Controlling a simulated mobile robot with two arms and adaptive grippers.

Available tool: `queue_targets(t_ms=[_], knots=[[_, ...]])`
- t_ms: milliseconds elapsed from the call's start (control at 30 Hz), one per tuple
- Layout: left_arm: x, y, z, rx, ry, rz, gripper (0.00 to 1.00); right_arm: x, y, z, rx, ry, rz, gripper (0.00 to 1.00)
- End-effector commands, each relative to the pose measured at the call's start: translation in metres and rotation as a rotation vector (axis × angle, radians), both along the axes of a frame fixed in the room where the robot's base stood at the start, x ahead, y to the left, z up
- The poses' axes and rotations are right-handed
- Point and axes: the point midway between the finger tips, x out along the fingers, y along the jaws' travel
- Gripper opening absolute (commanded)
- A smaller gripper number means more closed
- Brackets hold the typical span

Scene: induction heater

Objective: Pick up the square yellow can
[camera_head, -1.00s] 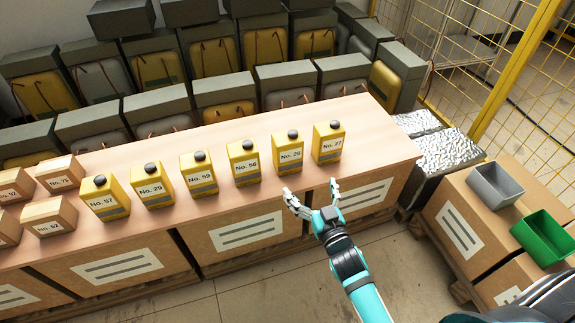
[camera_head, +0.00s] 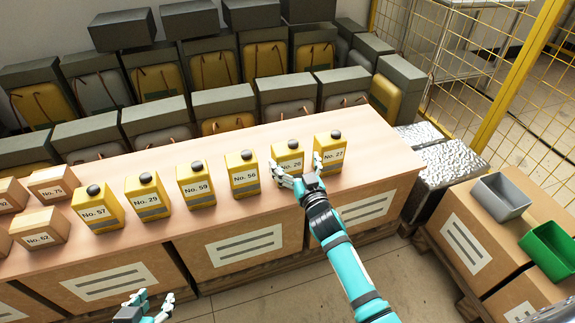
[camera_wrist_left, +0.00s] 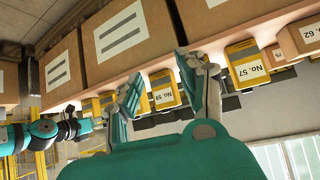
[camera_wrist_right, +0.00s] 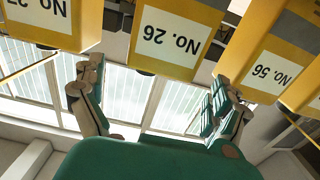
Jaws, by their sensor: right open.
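Several square yellow cans with black caps stand upright in a row on the bench. Can No. 26 (camera_head: 287,151) is right ahead of my right gripper (camera_head: 297,168), which is open, with one finger toward each side of the can. The right wrist view shows the No. 26 label (camera_wrist_right: 172,38) between the open fingers; I cannot tell if they touch it. Can No. 27 (camera_head: 330,150) stands close on the right, can No. 56 (camera_head: 242,174) on the left. My left gripper (camera_wrist_left: 168,85) is open and empty, low in front of the bench.
The wooden bench top (camera_head: 375,150) is clear at its right end. Small cardboard boxes (camera_head: 40,230) sit at the left. Grey-lidded containers (camera_head: 225,105) are stacked behind. A grey bin (camera_head: 500,197) and a green bin (camera_head: 552,248) stand on boxes at the right.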

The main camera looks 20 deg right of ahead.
Motion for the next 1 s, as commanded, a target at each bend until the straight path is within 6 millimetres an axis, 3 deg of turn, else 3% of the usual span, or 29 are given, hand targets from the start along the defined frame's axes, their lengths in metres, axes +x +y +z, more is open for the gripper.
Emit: queue_targets(t_ms=[400, 767, 1000], knots=[[0.043, -0.019, 0.048, -0.079, -0.344, -0.025, 0.4, 0.044, 0.003, 0.002, -0.001, 0.0, 0.001, 1.0], [0.048, -0.022, 0.059, -0.092, -0.398, -0.028, 0.4, 0.05, 0.003, 0.003, 0.0, 0.001, 0.001, 1.0], [0.048, -0.022, 0.059, -0.092, -0.396, -0.028, 0.4, 0.049, 0.003, 0.003, 0.0, 0.001, 0.001, 0.69]])
